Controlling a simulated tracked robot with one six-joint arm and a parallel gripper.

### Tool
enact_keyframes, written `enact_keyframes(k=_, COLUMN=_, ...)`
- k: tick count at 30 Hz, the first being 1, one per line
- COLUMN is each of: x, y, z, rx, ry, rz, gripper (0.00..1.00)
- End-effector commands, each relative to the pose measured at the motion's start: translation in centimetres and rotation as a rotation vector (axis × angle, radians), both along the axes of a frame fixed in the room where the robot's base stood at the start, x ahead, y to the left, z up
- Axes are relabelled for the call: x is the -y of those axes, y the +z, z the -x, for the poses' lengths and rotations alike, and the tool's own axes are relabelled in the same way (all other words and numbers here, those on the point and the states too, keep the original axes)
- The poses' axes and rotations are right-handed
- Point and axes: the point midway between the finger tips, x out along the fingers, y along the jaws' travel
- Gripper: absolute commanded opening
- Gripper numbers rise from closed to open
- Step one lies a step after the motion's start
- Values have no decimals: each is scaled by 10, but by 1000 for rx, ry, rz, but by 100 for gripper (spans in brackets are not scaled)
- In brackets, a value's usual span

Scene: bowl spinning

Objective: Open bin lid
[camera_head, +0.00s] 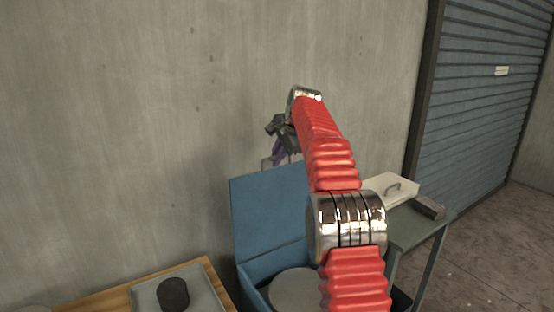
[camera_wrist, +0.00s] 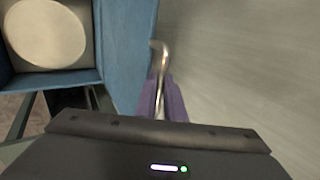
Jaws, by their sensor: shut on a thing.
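The blue bin (camera_head: 252,291) stands below my red arm, with a pale round thing (camera_head: 296,291) inside it. Its blue lid (camera_head: 266,215) stands raised, roughly upright, near the wall. My gripper (camera_head: 281,153) is at the lid's top edge. In the wrist view, its purple fingers (camera_wrist: 162,103) are shut on the curved metal handle (camera_wrist: 160,62) of the lid (camera_wrist: 128,40). The bin's open inside and the pale round thing (camera_wrist: 46,33) show at the upper left there. My arm hides the right part of the bin in the head view.
A wooden table (camera_head: 95,304) with a grey tray (camera_head: 207,294) and a dark cylinder (camera_head: 173,294) is at the lower left. A green table (camera_head: 413,228) with a white box (camera_head: 388,188) and a grey block (camera_head: 430,207) stands right. The concrete wall (camera_head: 130,130) is close behind.

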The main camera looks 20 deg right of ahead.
Motion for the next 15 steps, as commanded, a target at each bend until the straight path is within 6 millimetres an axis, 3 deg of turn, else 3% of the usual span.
enact_keyframes(k=1, x=0, y=-8, z=0, rx=-15, ry=1, rz=-1, gripper=0)
enact_keyframes(k=11, x=0, y=-9, z=0, rx=-18, ry=2, rz=-1, gripper=0)
enact_keyframes(k=12, x=0, y=-9, z=0, rx=-18, ry=2, rz=-1, gripper=11)
enact_keyframes(k=15, x=0, y=-9, z=1, rx=-18, ry=2, rz=-1, gripper=18)
